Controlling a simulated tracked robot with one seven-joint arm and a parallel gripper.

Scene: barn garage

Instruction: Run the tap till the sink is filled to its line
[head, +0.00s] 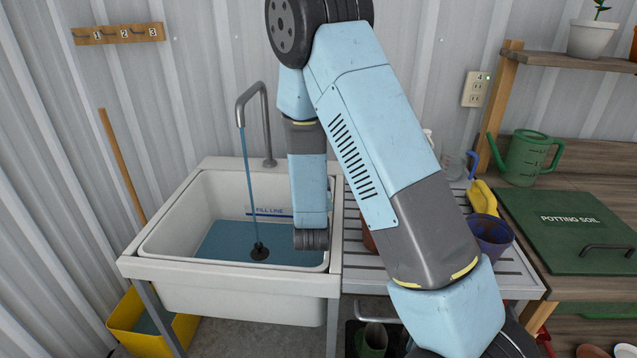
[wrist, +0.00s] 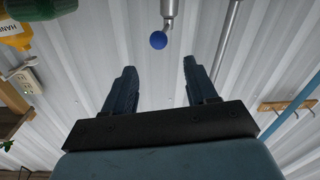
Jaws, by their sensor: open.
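The white sink (head: 160,237) stands against the corrugated wall. A blue stream (head: 248,180) runs from the grey tap (head: 262,115) into the blue water (head: 222,241) in the basin. The surface lies a little below the blue FILL LINE mark (head: 262,212) on the back wall. A dark plug (head: 259,252) shows where the stream lands. My gripper (wrist: 157,82) is open and empty in the wrist view, fingers towards a round blue knob (wrist: 158,41) on a metal fitting, apart from it. The head view hides my gripper, and my arm covers the sink's right side.
A slatted rack (head: 360,273) adjoins the sink, with a purple pot (head: 490,235) and a yellow bottle (head: 482,197). A green watering can (head: 527,157) stands on the bench at right. A yellow bucket (head: 135,338) is under the sink. A wooden handle (head: 122,165) leans at left.

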